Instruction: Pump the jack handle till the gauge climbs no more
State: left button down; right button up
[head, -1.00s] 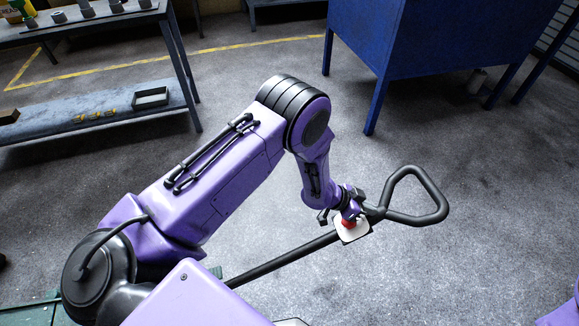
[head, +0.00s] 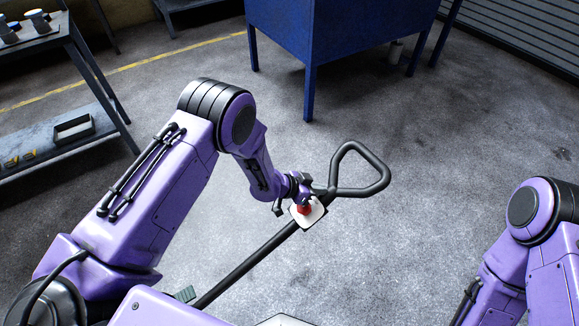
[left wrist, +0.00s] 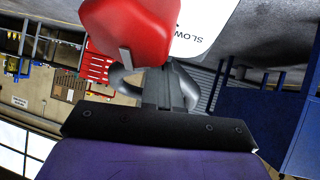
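The jack handle (head: 247,266) is a black shaft running up to the right from the bottom of the head view, ending in a black loop grip. A red part (head: 304,209) and a white tag (head: 312,219) sit on the shaft below the loop. In the left wrist view the red part (left wrist: 130,30) looms close, and the tag (left wrist: 205,25) reads "SLOW". My left gripper (head: 296,196) is at the shaft just below the loop; its fingers look closed together there, though the contact is partly hidden. My right gripper is out of view. No gauge is visible.
A blue cabinet (head: 340,40) on legs stands behind the handle. A grey shelf bench (head: 60,140) with a small tray is at the left. My right arm shows at the right edge. The floor around the loop is clear.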

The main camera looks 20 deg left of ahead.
pick_arm(q)
jog(key=s+a+r, duration=0.2)
jog(key=a+r, duration=0.2)
jog(key=r, duration=0.5)
jog(key=shift+r, duration=0.35)
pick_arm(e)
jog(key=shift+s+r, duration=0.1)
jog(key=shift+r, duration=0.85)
pick_arm(q)
jog(key=shift+a, duration=0.1)
